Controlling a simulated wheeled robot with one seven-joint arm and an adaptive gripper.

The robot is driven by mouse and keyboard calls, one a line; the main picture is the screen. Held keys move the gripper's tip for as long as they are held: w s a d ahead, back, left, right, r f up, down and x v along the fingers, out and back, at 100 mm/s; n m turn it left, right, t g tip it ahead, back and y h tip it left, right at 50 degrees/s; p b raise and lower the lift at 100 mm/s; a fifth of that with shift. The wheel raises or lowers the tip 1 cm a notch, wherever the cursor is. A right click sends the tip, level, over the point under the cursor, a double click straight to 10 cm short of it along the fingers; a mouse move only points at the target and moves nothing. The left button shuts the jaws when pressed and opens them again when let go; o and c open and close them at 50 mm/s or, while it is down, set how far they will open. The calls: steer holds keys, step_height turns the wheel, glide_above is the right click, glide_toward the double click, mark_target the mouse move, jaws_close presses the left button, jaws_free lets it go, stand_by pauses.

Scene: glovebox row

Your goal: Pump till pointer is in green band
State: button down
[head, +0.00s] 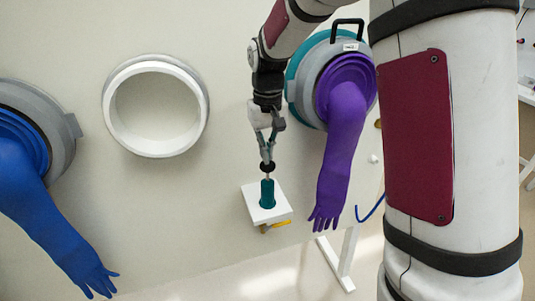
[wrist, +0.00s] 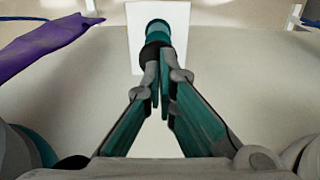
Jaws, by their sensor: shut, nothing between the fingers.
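The pump is a teal cylinder (head: 267,194) standing upright on a white shelf (head: 252,208) at the wall. A thin rod rises from it to a black knob (head: 267,167). The teal body (wrist: 157,28) and the knob (wrist: 150,52) also show in the wrist view, in front of the white shelf (wrist: 139,14). My gripper (head: 267,157) points down with its fingers shut and empty, right above the knob; I cannot tell whether they touch it. In the wrist view the closed fingertips (wrist: 160,78) overlap the knob. No gauge, pointer or green band is visible.
A purple glove (head: 342,150) hangs from a port right of the pump, close to my gripper. A blue glove (head: 45,210) hangs far left. An empty white ring port (head: 112,138) sits between. A yellow part (head: 281,223) shows under the shelf.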

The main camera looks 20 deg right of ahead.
mark_target(267, 168)
steer(key=shift+f, duration=0.65)
steer(key=shift+f, duration=0.1)
step_height(267, 168, down, 5)
steer(key=shift+r+b, duration=0.2)
steer(key=shift+b, duration=0.45)
steer(key=shift+r, duration=0.1)
steer(key=shift+r, duration=0.15)
step_height(267, 168, up, 14)
steer(key=p, duration=0.1)
stand_by(1.1)
